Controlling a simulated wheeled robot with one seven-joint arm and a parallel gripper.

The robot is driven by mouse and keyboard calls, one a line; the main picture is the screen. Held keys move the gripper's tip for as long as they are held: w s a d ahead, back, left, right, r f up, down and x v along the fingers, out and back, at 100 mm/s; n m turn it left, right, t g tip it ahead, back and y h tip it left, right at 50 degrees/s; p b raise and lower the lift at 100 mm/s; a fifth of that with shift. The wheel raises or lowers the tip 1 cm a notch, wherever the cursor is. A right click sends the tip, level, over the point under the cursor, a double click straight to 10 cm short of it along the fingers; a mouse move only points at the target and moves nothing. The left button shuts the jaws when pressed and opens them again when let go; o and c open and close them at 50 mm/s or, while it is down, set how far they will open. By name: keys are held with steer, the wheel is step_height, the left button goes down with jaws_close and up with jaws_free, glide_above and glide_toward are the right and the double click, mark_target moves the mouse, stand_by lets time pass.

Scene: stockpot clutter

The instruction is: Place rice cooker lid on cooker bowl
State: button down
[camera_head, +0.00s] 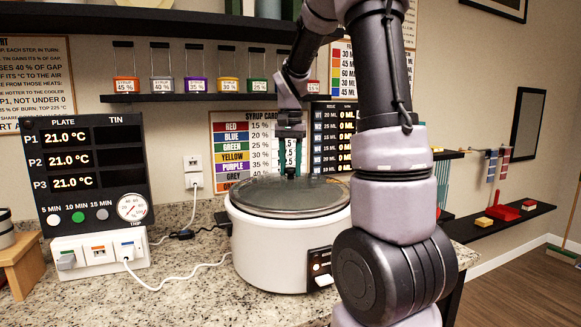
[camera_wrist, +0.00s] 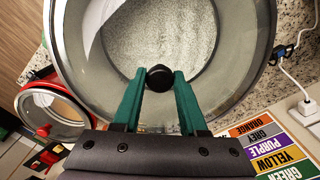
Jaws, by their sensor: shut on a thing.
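The rice cooker (camera_head: 275,254) is a white, round bowl standing on the granite counter. Its glass lid (camera_head: 262,196), with a grey rim, lies level over the bowl's mouth in the head view; I cannot tell whether the rim is fully seated. My gripper (camera_head: 290,172) points down at the lid's centre. In the wrist view, its green fingers are shut on the black lid knob (camera_wrist: 160,78). Through the glass lid (camera_wrist: 110,45) a pale, grainy content shows inside the bowl. My arm hides the area to the cooker's right.
A panel with temperature readouts (camera_head: 85,165) stands at the left, with a white socket box (camera_head: 100,253) below it. A white cable (camera_head: 180,274) runs from there towards the cooker. A shelf of syrup containers (camera_head: 205,97) hangs behind. A red-rimmed pot (camera_wrist: 55,112) shows at the wrist view's left.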

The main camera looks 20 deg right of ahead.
mark_target(291, 168)
steer(key=shift+c, duration=2.2)
jaws_free()
steer(key=shift+f, duration=0.1)
step_height(291, 168, up, 12)
steer(key=s+a+f+n+t+y, duration=0.1)
steer(key=s+a+n+t, duration=0.1)
steer(key=s, duration=0.8)
steer(key=s+a+f+n+t+y, duration=0.1)
steer(key=s+a+n+t, duration=0.1)
steer(key=s+a+t, duration=0.3)
steer(key=shift+s+a, duration=0.35)
steer(key=shift+s, duration=2.05)
